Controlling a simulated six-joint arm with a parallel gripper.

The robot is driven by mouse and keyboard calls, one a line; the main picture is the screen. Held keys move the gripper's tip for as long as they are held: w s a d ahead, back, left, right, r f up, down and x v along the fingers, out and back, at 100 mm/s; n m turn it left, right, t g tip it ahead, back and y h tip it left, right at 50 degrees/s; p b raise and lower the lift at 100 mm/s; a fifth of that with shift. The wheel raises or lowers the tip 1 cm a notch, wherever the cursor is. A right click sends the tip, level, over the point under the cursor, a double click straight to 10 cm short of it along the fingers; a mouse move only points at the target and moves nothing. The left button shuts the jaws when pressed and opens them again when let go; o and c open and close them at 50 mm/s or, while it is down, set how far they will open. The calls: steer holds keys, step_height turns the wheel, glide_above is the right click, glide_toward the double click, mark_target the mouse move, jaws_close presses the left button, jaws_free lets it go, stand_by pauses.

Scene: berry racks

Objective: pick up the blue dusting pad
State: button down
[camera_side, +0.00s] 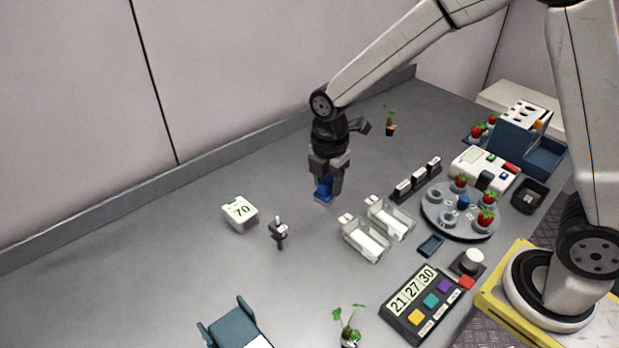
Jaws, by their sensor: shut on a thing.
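The blue dusting pad (323,188) is between the fingers of my gripper (326,180). My gripper points down and is shut on the pad. The pad's lower part shows below the fingertips, with a paler underside; its upper part is hidden by the fingers. The pad appears to be above the grey table, but I cannot tell exactly how high.
Two clear trays (366,240) lie right of and below the gripper. A round grey plate (477,231) with strawberries is at the right. A keypad (419,309) and seedling (348,333) are in front.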

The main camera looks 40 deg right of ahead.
steer(key=s+d+r, duration=0.1)
steer(key=s+r, duration=0.2)
steer(key=s, duration=0.4)
steer(key=shift+s+r, duration=0.2)
steer(key=shift+s, duration=0.05)
steer(key=shift+d, duration=0.1)
steer(key=shift+w, duration=0.1)
stand_by(0.3)
